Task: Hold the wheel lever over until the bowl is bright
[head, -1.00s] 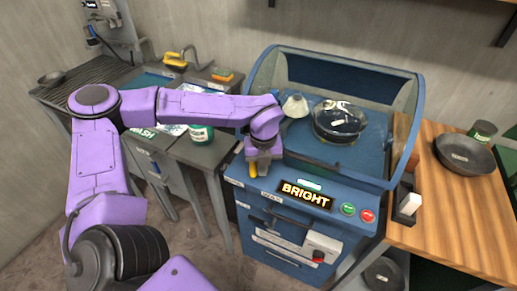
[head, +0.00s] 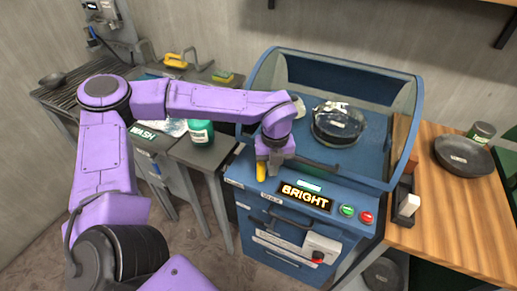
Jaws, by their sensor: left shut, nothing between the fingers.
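A dark round bowl (head: 338,127) sits inside the blue open-fronted machine (head: 365,165), with a pale patch at its far rim. A lit sign (head: 305,197) on the machine's front reads BRIGHT. My left gripper (head: 273,166) points down at the machine's front left edge, shut and empty. A yellow upright piece (head: 260,170), which looks like the lever's handle, is right at its left side; I cannot tell if they touch. The lever's base is hidden by the gripper. My right gripper is not in view.
Green (head: 347,210) and red (head: 365,217) buttons sit right of the sign. A wooden table (head: 450,225) with a dark pan (head: 464,155) stands at the right. A sink counter and a green jar (head: 201,132) are on the left, behind my arm.

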